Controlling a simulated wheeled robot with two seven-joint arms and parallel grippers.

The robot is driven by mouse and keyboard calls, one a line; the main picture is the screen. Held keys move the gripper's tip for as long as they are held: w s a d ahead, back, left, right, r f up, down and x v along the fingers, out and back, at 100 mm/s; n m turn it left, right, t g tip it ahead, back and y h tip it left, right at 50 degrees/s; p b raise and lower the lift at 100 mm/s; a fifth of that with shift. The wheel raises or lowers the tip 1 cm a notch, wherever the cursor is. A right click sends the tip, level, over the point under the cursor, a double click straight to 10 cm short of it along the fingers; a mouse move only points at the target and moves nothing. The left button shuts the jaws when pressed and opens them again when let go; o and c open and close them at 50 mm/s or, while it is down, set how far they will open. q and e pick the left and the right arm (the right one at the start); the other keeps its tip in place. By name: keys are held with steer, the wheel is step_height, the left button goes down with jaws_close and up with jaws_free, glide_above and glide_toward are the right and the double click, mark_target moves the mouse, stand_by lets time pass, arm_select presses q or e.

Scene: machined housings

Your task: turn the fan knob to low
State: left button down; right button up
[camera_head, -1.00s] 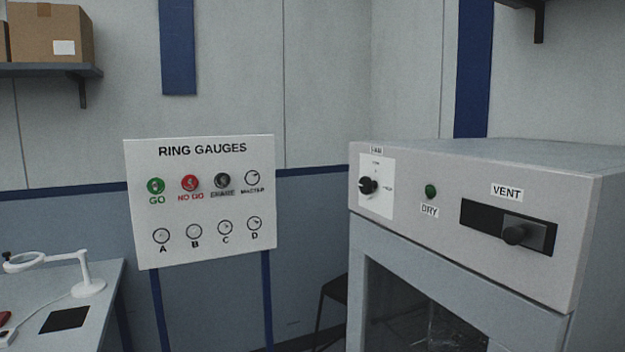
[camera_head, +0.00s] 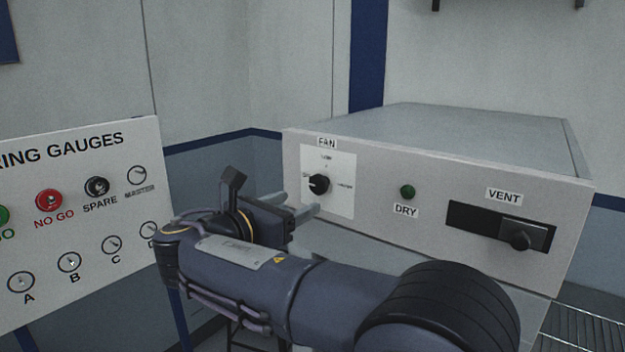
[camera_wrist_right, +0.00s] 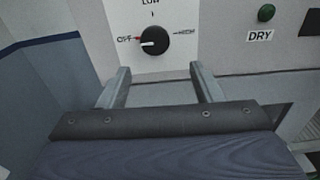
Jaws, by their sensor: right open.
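The fan knob (camera_head: 319,184) is a black dial on a white plate labelled FAN, at the left of the cabinet's front panel. In the right wrist view the knob (camera_wrist_right: 155,41) has a white mark pointing left toward OFF; LOW is above it and another label is on its right. My right gripper (camera_head: 300,203) is open and empty, in front of the panel just below the knob. In the right wrist view its two fingers (camera_wrist_right: 160,80) are spread below the knob, apart from it. My left gripper is not in view.
A green DRY button (camera_head: 408,192) and a VENT slider (camera_head: 501,228) sit right of the knob on the cabinet (camera_head: 440,140). A ring gauges board (camera_head: 85,215) stands at the left. A wire rack (camera_head: 580,325) shows at lower right.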

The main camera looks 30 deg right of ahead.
mark_target(316, 185)
steer(key=x, duration=0.2)
steer(key=p+x, duration=0.1)
steer(key=x, duration=0.1)
steer(key=r+x, duration=0.1)
steer(key=x, duration=0.1)
steer(key=shift+w+a+r, duration=0.15)
steer(key=shift+w, duration=0.1)
steer(key=shift+w+d, duration=0.25)
steer(key=shift+d, duration=0.35)
steer(key=c, duration=1)
